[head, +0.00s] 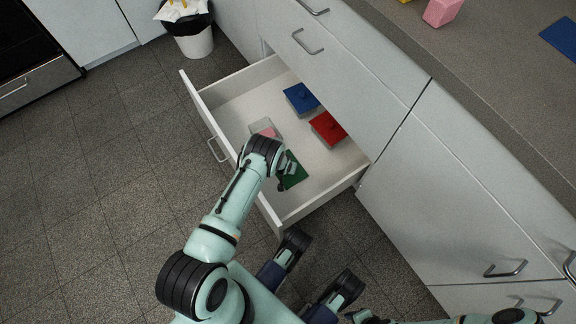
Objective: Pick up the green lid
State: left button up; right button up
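The green lid (298,179) lies flat on the floor of the open drawer (243,97), near the drawer's front right corner. My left gripper (288,176) is inside the drawer, directly over the green lid and covering part of it. It is too small and partly hidden by my wrist, so I cannot tell whether its fingers are open, shut or touching the lid. My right gripper cannot be made out; only parts of my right arm show at the bottom edge.
In the drawer stand a box with a blue lid (301,98), one with a red lid (327,128), and a clear box (266,128) with something pink inside. A pink block (442,12) sits on the counter (480,65). A white bin (193,40) stands behind the drawer.

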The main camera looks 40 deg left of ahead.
pick_arm(q)
jog(key=shift+w+a+f, duration=0.1)
jog(key=shift+w+f, duration=0.05)
jog(key=shift+f, duration=0.2)
jog(key=shift+c, duration=0.3)
jog(key=c, duration=1.1)
jog(key=shift+r, duration=0.1)
